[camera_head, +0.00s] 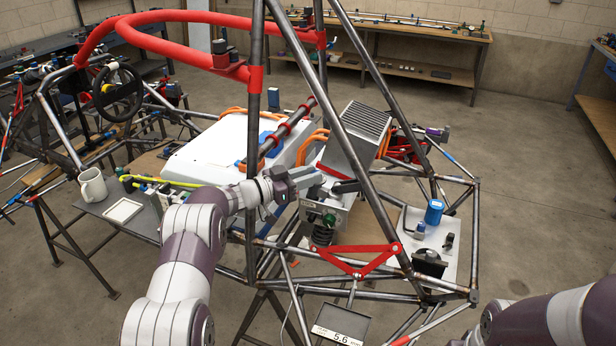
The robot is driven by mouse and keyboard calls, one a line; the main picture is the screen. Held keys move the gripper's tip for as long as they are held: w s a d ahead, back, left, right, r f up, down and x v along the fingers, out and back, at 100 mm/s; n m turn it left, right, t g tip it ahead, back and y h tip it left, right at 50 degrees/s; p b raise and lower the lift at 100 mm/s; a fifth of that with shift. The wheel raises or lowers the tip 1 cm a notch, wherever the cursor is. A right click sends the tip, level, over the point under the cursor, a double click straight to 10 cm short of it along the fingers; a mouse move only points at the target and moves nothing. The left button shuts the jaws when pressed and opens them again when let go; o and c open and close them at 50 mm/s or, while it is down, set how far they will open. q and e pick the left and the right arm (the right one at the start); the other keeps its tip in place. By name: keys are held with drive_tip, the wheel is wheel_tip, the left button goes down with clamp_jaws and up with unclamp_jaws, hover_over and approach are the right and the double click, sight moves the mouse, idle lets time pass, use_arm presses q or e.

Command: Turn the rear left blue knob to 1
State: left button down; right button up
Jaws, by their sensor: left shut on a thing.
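My left gripper (305,178) reaches in from the left to the grey metal block (338,206) beside the finned box. It is shut on a small part there, mostly hidden by the fingers; I cannot tell its colour or what setting it is at. A green knob (328,218) shows on the block's lower side, above a black coil spring (322,235). A black bar (346,186) lies just right of the fingers. My right arm shows at the lower right; its gripper is out of view.
Black frame tubes and red links (360,262) surround the block closely. A grey finned box (362,130) stands behind it. A blue cylinder (434,212) stands on a pale plate at right. A small display (341,334) reads 5.6.

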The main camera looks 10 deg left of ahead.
use_arm(q)
drive_tip(key=c, duration=0.9)
unclamp_jaws()
drive_tip(key=b+v, duration=0.2)
drive_tip(key=v, duration=1)
drive_tip(key=shift+s+a+b, duration=0.25)
drive_tip(key=shift+b, duration=0.1)
